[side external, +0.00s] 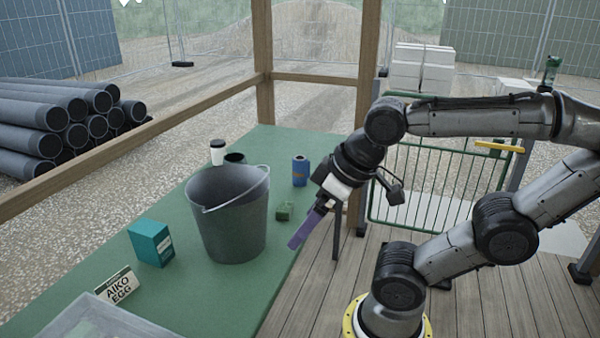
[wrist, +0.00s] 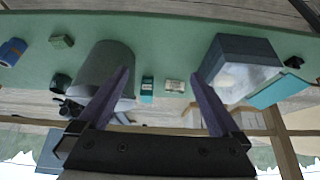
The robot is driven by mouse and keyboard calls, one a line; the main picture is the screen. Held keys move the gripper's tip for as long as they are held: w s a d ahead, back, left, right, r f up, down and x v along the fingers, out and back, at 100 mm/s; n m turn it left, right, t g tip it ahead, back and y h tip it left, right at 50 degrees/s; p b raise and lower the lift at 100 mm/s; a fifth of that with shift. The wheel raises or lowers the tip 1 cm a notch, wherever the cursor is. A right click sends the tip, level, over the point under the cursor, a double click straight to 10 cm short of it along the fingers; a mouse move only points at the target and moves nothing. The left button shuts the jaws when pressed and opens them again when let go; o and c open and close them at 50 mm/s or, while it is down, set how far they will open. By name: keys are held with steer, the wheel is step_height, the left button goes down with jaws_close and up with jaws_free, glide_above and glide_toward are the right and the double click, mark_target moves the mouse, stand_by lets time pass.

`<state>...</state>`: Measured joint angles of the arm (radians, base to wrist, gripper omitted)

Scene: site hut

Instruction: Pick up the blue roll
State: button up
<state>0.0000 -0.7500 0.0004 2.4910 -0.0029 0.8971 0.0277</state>
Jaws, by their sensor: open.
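The blue roll (side external: 300,171) stands upright at the far right edge of the green table and has an orange-brown patch on its side. In the wrist view the blue roll (wrist: 12,52) is at the far left edge of the picture. My gripper (side external: 294,243) hangs near the table's right edge, nearer the camera than the roll and apart from it. In the wrist view my gripper (wrist: 161,73) has its two purple fingers spread wide with nothing held between them. In the side view one finger hides most of the other.
A grey bucket (side external: 227,228) stands mid-table, left of my gripper. A small green block (side external: 284,212) lies between bucket and roll. A white cup (side external: 217,152) and dark cup (side external: 235,158) stand behind the bucket. A teal box (side external: 151,243), name sign (side external: 117,285) and clear bin (side external: 92,309) are in front.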

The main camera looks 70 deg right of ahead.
steer(key=w+d+r+m+t+h, duration=0.1)
steer(key=w+d+r+m, duration=0.15)
steer(key=w+r, duration=0.45)
steer(key=w+d+r+m+t+h, duration=0.1)
steer(key=w+d+r, duration=0.3)
steer(key=w+r, duration=0.3)
steer(key=w+d+f+m+g+h, duration=0.1)
steer(key=w+d+f+m+h, duration=0.15)
steer(key=w+d, duration=1.05)
steer(key=m+g, duration=0.5)
steer(key=m, duration=0.1)
glide_above(300, 167)
steer(key=a, duration=0.2)
step_height(300, 167, down, 22)
steer(key=x, duration=0.7)
steer(key=shift+s+d+f, duration=0.15)
steer(key=shift+f, duration=0.2)
steer(key=shift+y, duration=0.25)
steer(key=x, duration=0.4)
steer(key=shift+s+f, duration=0.3)
steer(key=shift+f, duration=0.05)
steer(key=shift+w+d+f, duration=0.1)
steer(key=shift+d+f, duration=0.1)
steer(key=shift+f, duration=0.25)
steer(key=c, duration=1.5)
